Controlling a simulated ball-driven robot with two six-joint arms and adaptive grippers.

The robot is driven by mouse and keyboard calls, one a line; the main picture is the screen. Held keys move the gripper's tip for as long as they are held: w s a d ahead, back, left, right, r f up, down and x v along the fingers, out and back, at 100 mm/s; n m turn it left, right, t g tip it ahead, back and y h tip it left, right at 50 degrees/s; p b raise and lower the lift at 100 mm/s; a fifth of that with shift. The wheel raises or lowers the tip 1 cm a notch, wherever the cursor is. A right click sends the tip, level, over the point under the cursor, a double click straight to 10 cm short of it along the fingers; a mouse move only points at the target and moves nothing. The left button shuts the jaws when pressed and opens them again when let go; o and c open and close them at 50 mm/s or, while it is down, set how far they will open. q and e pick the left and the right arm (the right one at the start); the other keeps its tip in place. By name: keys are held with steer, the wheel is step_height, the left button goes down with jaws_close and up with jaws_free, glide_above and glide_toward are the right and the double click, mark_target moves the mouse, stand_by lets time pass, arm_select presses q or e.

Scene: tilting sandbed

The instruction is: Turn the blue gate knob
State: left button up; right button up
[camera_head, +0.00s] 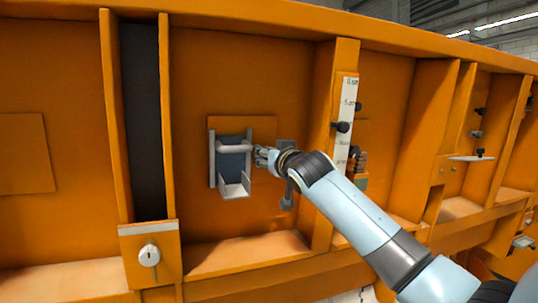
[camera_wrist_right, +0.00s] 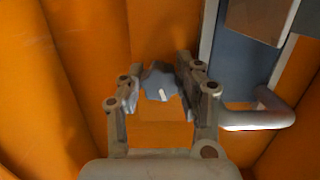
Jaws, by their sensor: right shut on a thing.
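The blue-grey gate knob (camera_wrist_right: 156,78), with a white pointer mark, sits between the fingers of my right gripper (camera_wrist_right: 159,88) in the right wrist view. In the head view my right gripper (camera_head: 262,155) is against the orange wall, just right of the gate, and hides most of the knob. The blue gate plate (camera_head: 233,163) stands behind a grey handle bar, with a small metal chute (camera_head: 234,188) below it. My left gripper is not in view.
A grey handle bar (camera_wrist_right: 262,120) passes close to the right finger in the wrist view. A round white knob (camera_head: 149,254) is at lower left.

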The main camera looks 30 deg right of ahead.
steer(key=shift+f+m+y, duration=0.3)
steer(key=shift+m, duration=0.6)
steer(key=o, duration=1)
steer(key=shift+c, duration=0.2)
steer(key=shift+o, duration=1)
steer(key=shift+r, duration=0.15)
steer(key=v, duration=1.2)
